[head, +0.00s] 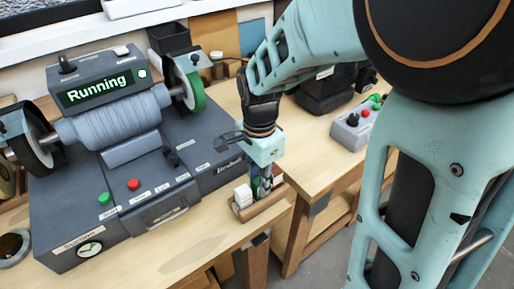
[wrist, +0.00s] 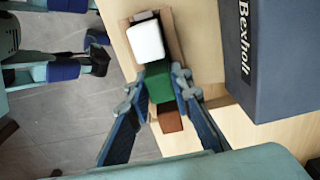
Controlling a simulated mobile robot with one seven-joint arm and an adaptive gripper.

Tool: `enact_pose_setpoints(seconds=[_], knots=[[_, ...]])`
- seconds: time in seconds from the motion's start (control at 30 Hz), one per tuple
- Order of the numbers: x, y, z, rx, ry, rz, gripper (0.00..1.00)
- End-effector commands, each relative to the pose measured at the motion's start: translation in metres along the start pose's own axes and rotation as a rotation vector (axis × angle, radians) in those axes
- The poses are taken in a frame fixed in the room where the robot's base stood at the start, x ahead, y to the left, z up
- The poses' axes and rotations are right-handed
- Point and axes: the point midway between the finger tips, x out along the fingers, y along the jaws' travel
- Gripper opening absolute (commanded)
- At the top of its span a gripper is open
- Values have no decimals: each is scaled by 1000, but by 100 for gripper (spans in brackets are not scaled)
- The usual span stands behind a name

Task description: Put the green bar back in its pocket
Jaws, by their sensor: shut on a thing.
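My gripper (head: 264,178) points down over a small wooden holder (head: 262,206) at the bench's front edge. In the wrist view its two fingers (wrist: 157,82) are shut on the green bar (wrist: 159,88), one on each side. The green bar lines up between a white block (wrist: 146,41) and a reddish-brown block (wrist: 170,120). The white block (head: 242,195) also shows at the left of the holder in the head view. The holder's rim (wrist: 174,30) shows beside the white block. The green bar's lower end is hidden, so I cannot tell how deep it sits.
A dark grinder machine (head: 150,165) with a lit "Running" display stands close left of the holder; its labelled side (wrist: 262,60) shows in the wrist view. A control box (head: 353,128) sits on the bench to the right. Open floor lies beyond the bench edge.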

Motion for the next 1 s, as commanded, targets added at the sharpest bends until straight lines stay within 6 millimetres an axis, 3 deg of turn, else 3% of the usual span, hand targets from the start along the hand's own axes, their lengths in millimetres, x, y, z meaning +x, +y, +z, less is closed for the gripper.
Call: enact_pose_setpoints(seconds=[0.03,0.2,0.57,0.67,1.0], knots=[[1,0,0,0,0,0,21],[0,0,0,0,0,0,39],[-4,0,0,0,0,-2,40],[-16,-1,0,0,1,-4,40],[-87,-1,0,1,1,-4,40]])
